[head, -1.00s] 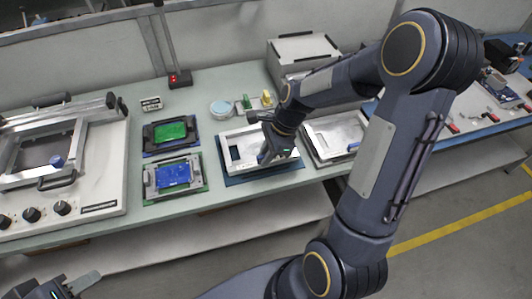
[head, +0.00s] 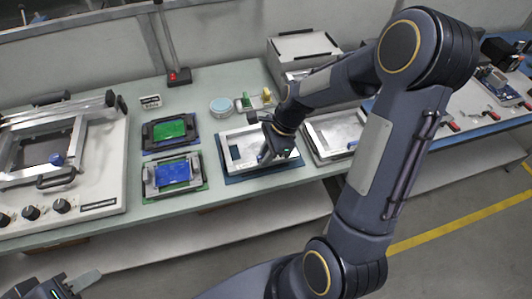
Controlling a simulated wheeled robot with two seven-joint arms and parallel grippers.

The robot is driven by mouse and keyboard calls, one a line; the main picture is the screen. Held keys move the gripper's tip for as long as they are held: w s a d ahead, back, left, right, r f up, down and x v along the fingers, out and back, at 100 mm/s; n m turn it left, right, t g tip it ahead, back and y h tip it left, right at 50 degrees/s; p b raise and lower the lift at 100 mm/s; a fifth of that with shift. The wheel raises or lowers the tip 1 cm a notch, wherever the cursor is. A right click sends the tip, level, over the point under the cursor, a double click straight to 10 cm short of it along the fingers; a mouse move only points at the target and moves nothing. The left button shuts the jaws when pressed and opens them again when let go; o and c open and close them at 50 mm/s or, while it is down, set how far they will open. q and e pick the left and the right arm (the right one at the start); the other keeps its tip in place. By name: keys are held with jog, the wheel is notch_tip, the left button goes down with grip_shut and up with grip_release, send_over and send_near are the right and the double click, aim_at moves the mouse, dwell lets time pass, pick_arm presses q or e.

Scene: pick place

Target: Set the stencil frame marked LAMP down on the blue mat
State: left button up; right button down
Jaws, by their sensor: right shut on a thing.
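A white stencil frame (head: 228,160) lies over the blue mat (head: 234,180), whose blue border shows along the frame's front and left sides. I cannot read a mark on it. My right gripper (head: 266,158) is shut on this frame at its front right part, and the gripper and wrist hide its right side. I cannot tell whether the frame touches the mat fully. My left gripper (head: 80,283) is at the bottom left corner, away from the bench and partly out of view; its jaw state is unclear.
A second pale frame (head: 318,150) lies just right of the mat. Left of the mat are holders with a green board (head: 170,130) and a blue board (head: 174,172). A printer with a hinged frame (head: 100,190) fills the far left. A round tub (head: 220,106) stands behind.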

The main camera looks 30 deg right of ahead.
jog(key=c, duration=1.3)
grip_release()
jog(key=c, duration=0.3)
jog(key=shift+c, duration=0.2)
notch_tip(320, 180, up, 7)
jog(key=p, duration=0.7)
